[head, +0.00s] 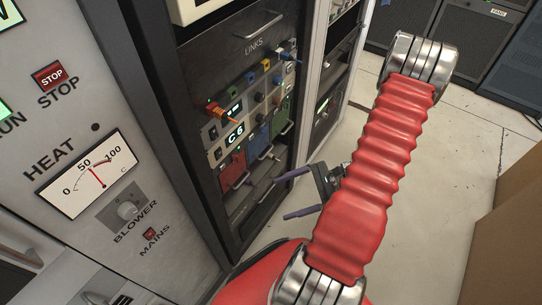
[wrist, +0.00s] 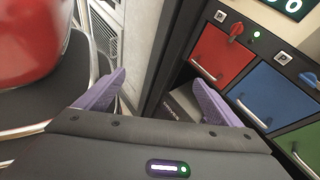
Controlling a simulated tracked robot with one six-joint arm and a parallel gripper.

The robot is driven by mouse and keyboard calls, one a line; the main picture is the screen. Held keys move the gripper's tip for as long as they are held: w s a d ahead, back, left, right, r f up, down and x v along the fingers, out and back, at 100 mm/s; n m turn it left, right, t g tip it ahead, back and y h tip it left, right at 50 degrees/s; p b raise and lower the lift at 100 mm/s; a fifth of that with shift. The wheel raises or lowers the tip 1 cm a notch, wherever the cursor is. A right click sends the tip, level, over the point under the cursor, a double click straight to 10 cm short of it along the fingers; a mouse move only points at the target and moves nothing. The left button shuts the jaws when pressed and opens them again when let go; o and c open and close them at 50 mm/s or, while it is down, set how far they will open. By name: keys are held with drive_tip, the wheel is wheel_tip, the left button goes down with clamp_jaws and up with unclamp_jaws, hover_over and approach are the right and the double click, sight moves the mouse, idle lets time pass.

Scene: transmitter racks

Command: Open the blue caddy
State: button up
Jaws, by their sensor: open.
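The blue caddy (head: 258,143) sits in the dark rack between a red caddy (head: 233,171) and a green caddy (head: 280,119). In the wrist view the blue caddy (wrist: 267,94) is on the right, its front in line with its neighbours. A pale bar handle (wrist: 251,114) crosses the lower part of its front. A blue lever (wrist: 308,79) is at its upper right. My gripper (head: 297,192) is open and empty, low in front of the rack. Its purple fingers also show in the wrist view (wrist: 160,98), left of the blue caddy; I see no contact with it.
The red caddy (wrist: 222,54) has a red lever (wrist: 236,30) above it. A row of modules with orange and blue plugs (head: 219,109) is above the caddies. A grey panel with a gauge (head: 86,173) stands left. Pale floor (head: 455,170) is free on the right.

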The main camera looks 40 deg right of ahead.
drive_tip(key=w+d+f+m+t+h, duration=0.2)
drive_tip(key=w+d+m+t+h, duration=0.1)
drive_tip(key=d+m+t, duration=0.2)
drive_tip(key=w+d+f+m+t+h, duration=0.2)
drive_tip(key=w+d+m+t+h, duration=0.1)
drive_tip(key=d+m+t, duration=0.2)
drive_tip(key=shift+d+f+t, duration=0.35)
drive_tip(key=shift+d+t, duration=0.15)
drive_tip(key=shift+d, duration=0.6)
drive_tip(key=x, duration=1.3)
drive_tip(key=shift+w, duration=0.3)
drive_tip(key=shift+a, duration=0.15)
drive_tip(key=shift+c, duration=0.4)
drive_tip(key=c, duration=1.4)
